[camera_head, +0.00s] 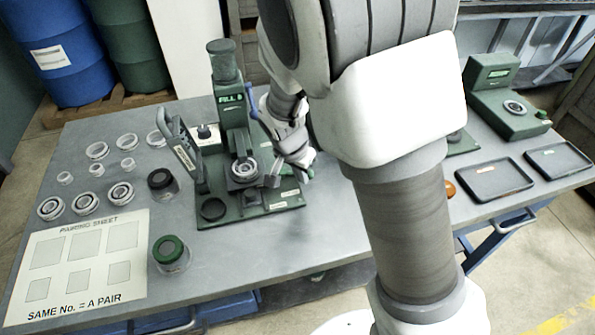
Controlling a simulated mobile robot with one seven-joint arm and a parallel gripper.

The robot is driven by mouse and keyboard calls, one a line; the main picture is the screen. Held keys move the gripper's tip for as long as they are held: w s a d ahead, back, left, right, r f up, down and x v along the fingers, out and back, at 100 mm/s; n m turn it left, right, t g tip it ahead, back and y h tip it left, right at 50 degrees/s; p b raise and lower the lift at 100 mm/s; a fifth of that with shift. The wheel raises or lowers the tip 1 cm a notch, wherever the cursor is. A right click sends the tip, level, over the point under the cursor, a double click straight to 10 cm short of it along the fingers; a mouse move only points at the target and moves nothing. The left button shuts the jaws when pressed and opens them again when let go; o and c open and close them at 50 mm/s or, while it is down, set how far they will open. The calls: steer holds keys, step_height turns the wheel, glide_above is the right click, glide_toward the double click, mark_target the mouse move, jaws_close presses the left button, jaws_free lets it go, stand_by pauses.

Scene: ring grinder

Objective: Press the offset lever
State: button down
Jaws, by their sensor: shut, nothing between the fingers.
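A green machine (231,115) marked "FILL" stands on a green base plate (235,213) in the middle of the table. A blue-handled lever (251,100) is at its right side, and a dark upright arm with a label (185,155) is at its left. I cannot read a label that tells which is the offset lever. A ring-shaped part (244,170) sits at the machine's centre. My gripper (304,168) is shut and empty, just right of the machine above the base plate's right side. Its fingertips are small and dark, and whether they touch anything is unclear.
Several pale rings (85,204) lie on the left of the table (130,225), behind a white pairing sheet (77,262). Jars with a black lid (160,178) and a green lid (169,249) stand near the plate. Two trays (499,178) and another green device (505,95) are at right.

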steer(key=shift+w+d+n+b, duration=0.25)
steer(key=shift+w+n+b, duration=0.1)
steer(key=shift+n, duration=0.35)
stand_by(0.3)
steer(key=n, duration=0.1)
steer(key=w+d+n+y, duration=0.1)
steer(key=n, duration=0.1)
steer(key=shift+w+t+b, duration=0.3)
steer(key=shift+b, duration=0.1)
steer(key=n, duration=0.1)
steer(key=w+n+y, duration=0.1)
steer(key=shift+w+d+n, duration=0.2)
steer(key=shift+w+n, duration=0.05)
steer(key=shift+n, duration=0.05)
steer(key=n, duration=0.1)
steer(key=w+n, duration=0.1)
steer(key=shift+w+n+y, duration=0.25)
steer(key=shift+n+y, duration=0.05)
steer(key=shift+w+a, duration=0.25)
steer(key=shift+w, duration=0.5)
